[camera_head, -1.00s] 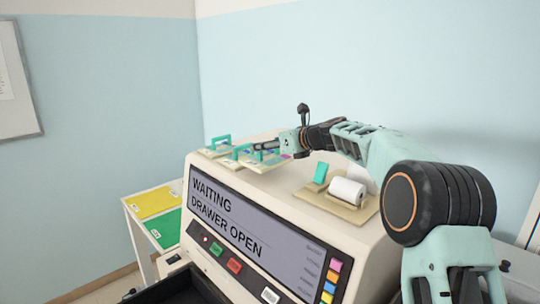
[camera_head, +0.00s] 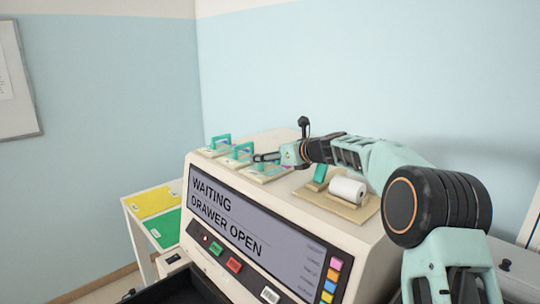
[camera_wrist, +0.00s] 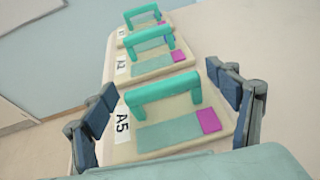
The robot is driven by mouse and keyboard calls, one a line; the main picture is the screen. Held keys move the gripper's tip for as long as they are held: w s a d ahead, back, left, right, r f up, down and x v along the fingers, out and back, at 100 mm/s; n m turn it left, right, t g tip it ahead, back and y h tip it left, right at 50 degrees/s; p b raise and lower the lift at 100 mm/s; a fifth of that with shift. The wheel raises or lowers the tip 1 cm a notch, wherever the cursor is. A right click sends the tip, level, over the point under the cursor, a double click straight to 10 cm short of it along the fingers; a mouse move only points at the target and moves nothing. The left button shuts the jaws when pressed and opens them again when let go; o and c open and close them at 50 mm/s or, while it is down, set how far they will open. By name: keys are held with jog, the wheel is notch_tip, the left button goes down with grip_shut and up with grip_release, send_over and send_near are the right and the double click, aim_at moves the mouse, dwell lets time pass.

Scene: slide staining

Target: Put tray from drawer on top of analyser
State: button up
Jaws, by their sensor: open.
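Three cream trays with teal handles stand in a row on top of the analyser (camera_head: 290,212). The nearest tray (camera_wrist: 122,151), labelled A5, has a teal handle, a teal slab and a magenta block; it also shows in the head view (camera_head: 266,175). The A2 tray (camera_wrist: 150,66) and a third tray (camera_wrist: 143,28) stand beyond it. My gripper (camera_wrist: 161,80) is open, with its fingers apart on either side of the A5 tray's handle and holding nothing. The open drawer (camera_head: 178,290) shows only as a dark part at the bottom edge; its inside is mostly hidden.
A paper roll (camera_head: 347,190) on a cream holder sits on the analyser top, under my arm. The screen (camera_head: 230,220) reads WAITING, DRAWER OPEN. A side table with a yellow mat (camera_head: 154,203) and a green mat (camera_head: 165,228) stands at the left. The wall is behind.

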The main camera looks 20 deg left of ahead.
jog(key=shift+d+r, duration=0.1)
jog(key=b+v, duration=0.2)
jog(key=v, duration=1)
jog(key=shift+b, duration=0.35)
jog(key=shift+s, duration=0.1)
